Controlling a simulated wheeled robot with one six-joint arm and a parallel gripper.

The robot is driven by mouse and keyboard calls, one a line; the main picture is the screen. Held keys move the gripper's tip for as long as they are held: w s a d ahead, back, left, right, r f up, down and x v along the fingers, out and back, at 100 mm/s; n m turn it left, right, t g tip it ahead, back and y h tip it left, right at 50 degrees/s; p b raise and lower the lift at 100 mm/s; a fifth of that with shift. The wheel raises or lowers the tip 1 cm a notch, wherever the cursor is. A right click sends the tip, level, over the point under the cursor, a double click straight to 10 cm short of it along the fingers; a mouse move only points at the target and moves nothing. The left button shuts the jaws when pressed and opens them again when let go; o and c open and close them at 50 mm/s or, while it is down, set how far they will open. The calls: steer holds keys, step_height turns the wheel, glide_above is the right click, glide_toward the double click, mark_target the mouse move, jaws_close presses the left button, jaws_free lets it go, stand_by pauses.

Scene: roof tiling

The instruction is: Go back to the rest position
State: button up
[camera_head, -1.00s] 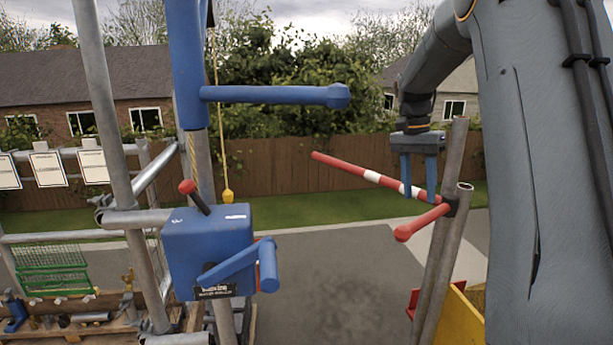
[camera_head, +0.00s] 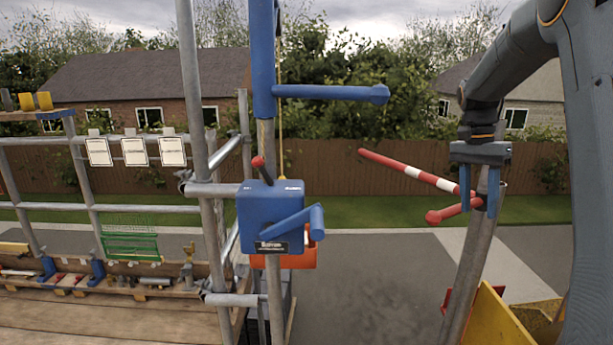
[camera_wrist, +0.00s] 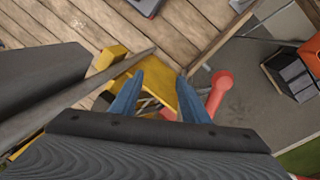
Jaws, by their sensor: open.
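My gripper (camera_head: 480,188) hangs at the right in the head view, fingers pointing down. Its two blue fingers are apart, with no object seen between them. In the head view it overlaps the red end of a red-and-white striped bar (camera_head: 420,174) by a grey post (camera_head: 472,262); I cannot tell whether they touch. In the wrist view the gripper (camera_wrist: 158,88) points down over yellow metalwork (camera_wrist: 188,98) and wooden boards (camera_wrist: 172,38). A red rod with a round end (camera_wrist: 220,84) lies just right of the fingers there.
A blue winch box (camera_head: 270,215) with a crank is on a scaffold pole (camera_head: 204,110) mid-view. An orange-red container (camera_head: 300,258) shows behind it. A planked deck (camera_head: 110,318) with parts is at left. A yellow panel (camera_head: 492,320) stands lower right. Open paving (camera_head: 370,280) lies between.

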steer(key=s+a+f+n+t, duration=0.1)
steer(key=s+a+f+n, duration=0.5)
steer(key=s+a, duration=0.5)
steer(key=s+a+f+n+t+y, duration=0.1)
steer(key=s+a+f+n, duration=0.5)
steer(key=s+a+f, duration=0.3)
steer(key=s+a, duration=0.2)
steer(key=s, duration=0.2)
steer(key=shift+f+t, duration=0.3)
steer(key=shift+t, duration=0.1)
steer(key=shift+s, duration=0.1)
steer(key=shift+c, duration=1.3)
steer(key=shift+d, duration=0.15)
